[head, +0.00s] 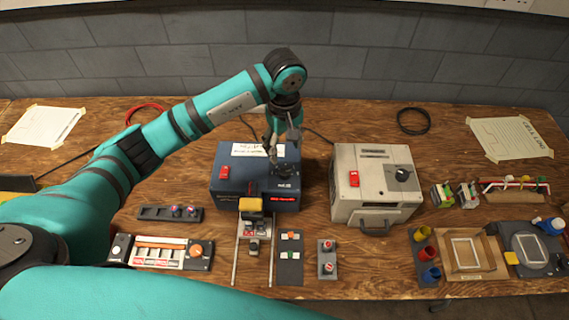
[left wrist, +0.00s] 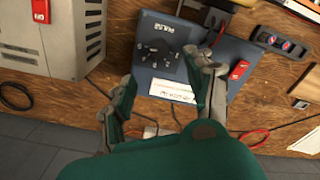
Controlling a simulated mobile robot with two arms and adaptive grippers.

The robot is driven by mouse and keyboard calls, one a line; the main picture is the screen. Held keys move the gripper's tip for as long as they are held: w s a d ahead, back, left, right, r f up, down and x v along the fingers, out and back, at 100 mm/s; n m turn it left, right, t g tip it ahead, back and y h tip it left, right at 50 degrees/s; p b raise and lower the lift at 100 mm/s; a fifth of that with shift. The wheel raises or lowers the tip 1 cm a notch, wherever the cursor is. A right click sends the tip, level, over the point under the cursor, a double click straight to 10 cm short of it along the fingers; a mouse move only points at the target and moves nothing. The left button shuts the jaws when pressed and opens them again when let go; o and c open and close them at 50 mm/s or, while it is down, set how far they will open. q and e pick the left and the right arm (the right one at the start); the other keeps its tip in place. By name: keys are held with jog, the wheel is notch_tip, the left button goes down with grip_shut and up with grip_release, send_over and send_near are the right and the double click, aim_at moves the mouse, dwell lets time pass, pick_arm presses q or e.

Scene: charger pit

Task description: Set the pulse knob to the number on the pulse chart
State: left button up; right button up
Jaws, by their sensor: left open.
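The dark blue box (head: 228,190) stands at the middle back of the bench. The left wrist view shows the word PULSE on its top (left wrist: 146,30). The dark pulse knob (left wrist: 165,58) sits on that top, its pointer setting too small to read. A white paper label (left wrist: 172,91) lies along the box's edge; it also shows in the head view (head: 250,149), its writing unreadable. My left gripper (head: 280,155) is open above the box. In the left wrist view its fingers (left wrist: 168,72) stand apart on either side of the knob, with no clear contact. My right gripper is out of view.
A red switch (head: 225,172) and a red-lit display (head: 283,198) are on the blue box. A grey-white box (head: 345,200) with a black knob (head: 402,174) stands to its right. Taped papers (head: 42,126) (head: 512,138) lie at both sides. Small fixtures line the bench front.

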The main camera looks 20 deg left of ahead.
aim_at(284, 171)
pick_arm(q)
notch_tip(284, 171, down, 10)
jog(key=shift+r+p, duration=0.15)
jog(key=shift+p, duration=0.85)
jog(key=shift+c, duration=0.2)
grip_shut()
jog(key=n+b, duration=0.2)
jog(key=b, duration=0.1)
jog(key=shift+f, duration=0.2)
jog(key=n+b, duration=0.2)
jog(key=n, duration=0.1)
jog(key=shift+r+n+b, duration=0.1)
jog(key=shift+n+b, duration=0.2)
jog(key=shift+b, duration=0.1)
jog(key=shift+r+n+b, duration=0.1)
jog(key=shift+n+b, duration=0.45)
jog(key=shift+n, duration=0.55)
